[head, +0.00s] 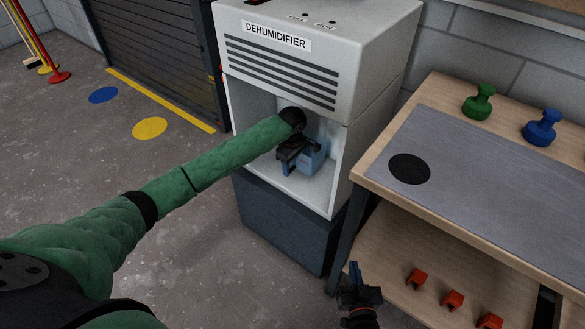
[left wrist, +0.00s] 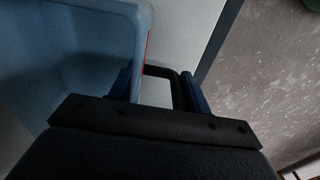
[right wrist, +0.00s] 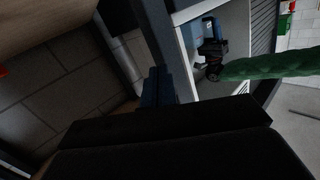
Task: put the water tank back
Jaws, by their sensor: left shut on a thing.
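The water tank (head: 314,158) is a light blue open bin in the lower bay of the white dehumidifier (head: 375,75). My arm and gripper hide part of it, so I cannot tell if it is fully seated. The left wrist view shows the tank's inside (left wrist: 75,50) and a black handle (left wrist: 160,72) between the fingers. My left gripper (head: 290,155) is shut on this handle, inside the bay opening. The tank also shows in the right wrist view (right wrist: 208,27). My right gripper (head: 358,275) looks shut and empty, in front of the bench.
The dehumidifier stands on a dark base (head: 285,225). The floor at left is open.

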